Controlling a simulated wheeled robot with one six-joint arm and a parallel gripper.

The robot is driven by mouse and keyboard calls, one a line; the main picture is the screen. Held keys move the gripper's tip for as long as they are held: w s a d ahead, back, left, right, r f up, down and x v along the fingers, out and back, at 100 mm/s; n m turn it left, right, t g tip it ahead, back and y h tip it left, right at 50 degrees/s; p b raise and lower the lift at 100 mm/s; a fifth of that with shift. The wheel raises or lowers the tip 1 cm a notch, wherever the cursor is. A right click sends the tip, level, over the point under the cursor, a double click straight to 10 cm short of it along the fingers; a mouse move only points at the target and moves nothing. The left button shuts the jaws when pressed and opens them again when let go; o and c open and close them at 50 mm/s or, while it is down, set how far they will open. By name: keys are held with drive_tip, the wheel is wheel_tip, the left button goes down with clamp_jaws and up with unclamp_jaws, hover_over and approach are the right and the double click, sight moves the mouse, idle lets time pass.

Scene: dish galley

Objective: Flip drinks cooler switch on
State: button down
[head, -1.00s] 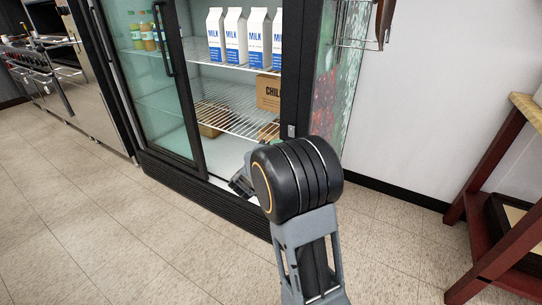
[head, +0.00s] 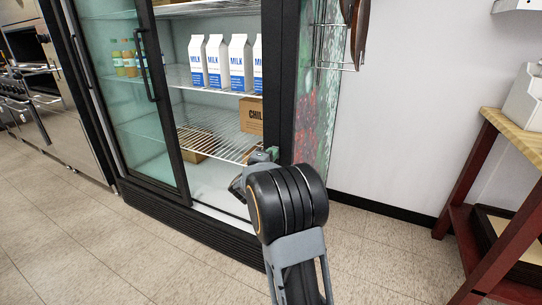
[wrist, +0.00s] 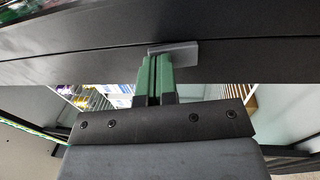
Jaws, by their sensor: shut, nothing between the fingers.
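The drinks cooler (head: 279,95) has a black frame and stands open on its right half in the head view. A small grey switch plate (wrist: 180,50) sits on its black frame in the wrist view. My gripper's green fingers (wrist: 154,65) are together and empty. Their tips are at the plate's lower left edge and hide part of it. I cannot tell whether they touch it or which way the switch is set. In the head view my gripper (head: 272,150) is beside the cooler's right front post, partly hidden by my wrist. The switch cannot be made out there.
Milk cartons (head: 214,62) and a cardboard box (head: 252,115) stand on the cooler's shelves. A glass sliding door (head: 135,100) covers the left half. A wire rack (head: 330,35) hangs at the cooler's right side. A red-legged table (head: 470,200) is at right. The floor in front is clear.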

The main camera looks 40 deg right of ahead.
drive_tip(key=r+p, duration=0.1)
drive_tip(key=p, duration=0.3)
drive_tip(key=shift+w+d+r+y, duration=0.1)
drive_tip(key=shift+d+y, duration=0.05)
drive_tip(key=shift+y, duration=0.15)
drive_tip(key=r+p+v, duration=0.1)
drive_tip(key=p+v, duration=0.2)
drive_tip(key=v, duration=1.1)
drive_tip(key=shift+r+p, duration=0.35)
drive_tip(key=shift+r, duration=0.3)
